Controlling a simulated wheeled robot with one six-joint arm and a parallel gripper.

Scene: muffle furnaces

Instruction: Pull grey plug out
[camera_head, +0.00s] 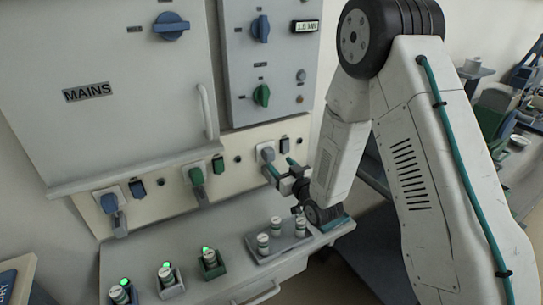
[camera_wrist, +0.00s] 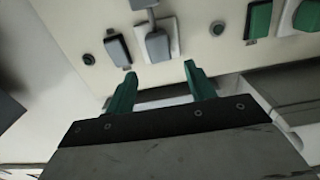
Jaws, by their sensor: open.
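The grey plug (camera_head: 267,154) sits in a white socket plate at the right of the beige strip, below the cabinet. The wrist view shows the grey plug (camera_wrist: 157,44) too, in its socket, with a grey cord at its top. My gripper (camera_head: 281,167) is in front of the plug, at its lower right in the head view. In the wrist view my gripper (camera_wrist: 160,72) has its two green fingers apart with nothing between them. The plug shows just beyond the fingertips, apart from them as far as I can tell.
A green plug (camera_head: 196,177) and a blue-grey plug (camera_head: 110,204) sit farther left. A grey rocker switch (camera_wrist: 117,49) is beside the grey plug. Below stand a tray (camera_head: 264,257) with several small jars and three lit jar holders. A MAINS cabinet (camera_head: 120,120) rises above.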

